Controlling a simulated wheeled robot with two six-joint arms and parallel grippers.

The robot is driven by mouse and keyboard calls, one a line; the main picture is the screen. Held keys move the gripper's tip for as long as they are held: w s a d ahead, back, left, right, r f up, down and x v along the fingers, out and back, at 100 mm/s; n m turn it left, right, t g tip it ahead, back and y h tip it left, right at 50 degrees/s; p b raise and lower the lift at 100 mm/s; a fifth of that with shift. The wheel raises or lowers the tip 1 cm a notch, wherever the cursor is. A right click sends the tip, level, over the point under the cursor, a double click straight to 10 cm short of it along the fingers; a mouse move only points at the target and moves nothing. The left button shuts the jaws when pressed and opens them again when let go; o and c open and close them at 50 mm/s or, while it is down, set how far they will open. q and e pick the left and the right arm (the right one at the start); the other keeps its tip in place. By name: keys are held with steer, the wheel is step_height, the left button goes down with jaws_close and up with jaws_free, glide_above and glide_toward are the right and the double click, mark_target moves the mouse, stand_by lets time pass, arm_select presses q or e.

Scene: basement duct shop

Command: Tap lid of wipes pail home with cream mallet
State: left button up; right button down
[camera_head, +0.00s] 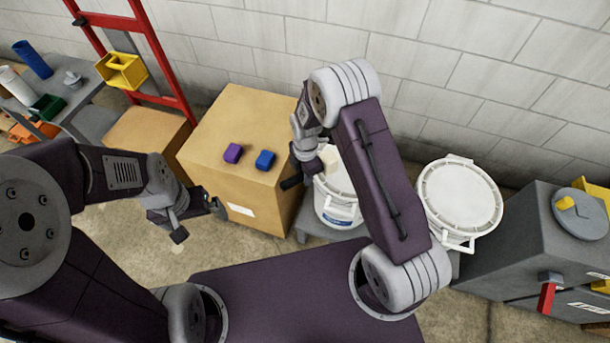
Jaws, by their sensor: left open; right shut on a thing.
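A white pail (338,213) with a blue label stands behind my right arm, which hides much of its lid. A second white pail with a ribbed round lid (460,195) stands to its right. I cannot tell from the labels which is the wipes pail. My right gripper (306,172) is shut on the cream mallet (329,157), whose pale head shows over the left part of the first pail's lid; contact cannot be told. Most of the mallet's handle is hidden. My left gripper (198,222) is open and empty, left of the cardboard box and above the floor.
A grey cabinet (520,240) stands at right. A red hand truck (156,45) and a cluttered bench (75,100) are at left. A block wall closes the back.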

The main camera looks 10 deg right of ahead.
arm_select(q)
steer(key=shift+r, duration=0.3)
arm_select(e)
steer(key=shift+r, duration=0.25)
steer(key=shift+r, duration=0.1)
step_height(320, 180, up, 4)
steer(key=p, duration=0.3)
arm_select(q)
step_height(320, 180, up, 4)
steer(key=shift+f, duration=0.25)
